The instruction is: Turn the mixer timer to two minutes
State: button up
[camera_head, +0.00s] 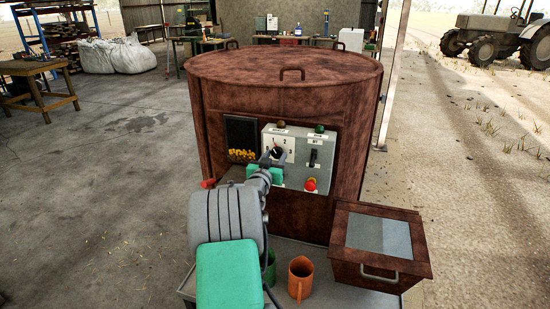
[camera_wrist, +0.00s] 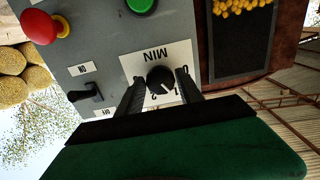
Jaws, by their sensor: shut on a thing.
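The mixer's timer is a black round knob on a white dial plate marked MIN, on the grey control panel of the rusty brown mixer (camera_head: 235,180). In the wrist view, which is upside down, the timer knob (camera_wrist: 160,77) sits between my two dark fingers, and the numbers 0, 1 and 2 show around it. I cannot read its pointer for sure. My gripper (camera_wrist: 160,84) is shut on the knob. In the head view my gripper (camera_head: 273,157) reaches the dial plate (camera_head: 289,142) from the front and partly hides the knob.
A switch (camera_head: 313,157), a green button (camera_head: 319,128) and a red stop button (camera_head: 310,185) are on the same panel. A window with yellow grain (camera_head: 241,140) lies left of it. A lidded box (camera_head: 345,240) and an orange jug (camera_head: 301,280) stand in front below.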

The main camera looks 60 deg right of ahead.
jog(key=c, duration=0.5)
jog(key=shift+f+b, duration=0.2)
jog(key=shift+b, duration=0.45)
jog(key=m+b, duration=0.1)
jog(key=b, duration=0.2)
jog(key=m+b, duration=0.1)
jog(key=b, duration=0.2)
jog(key=shift+f, duration=0.4)
jog(key=m+b, duration=0.3)
jog(key=b, duration=0.4)
jog(key=shift+f, duration=0.1)
jog(key=m+b, duration=0.1)
jog(key=b, duration=0.1)
jog(key=m+b, duration=0.2)
jog(key=b, duration=0.1)
jog(key=m+b, duration=0.1)
jog(key=b, duration=0.2)
jog(key=shift+r, duration=0.25)
jog(key=m+b, duration=0.2)
jog(key=b, duration=0.1)
jog(key=shift+w+r+m+b, duration=0.1)
jog(key=shift+r+m+b, duration=0.2)
jog(key=shift+r+m, duration=0.1)
jog(key=shift+c, duration=0.2)
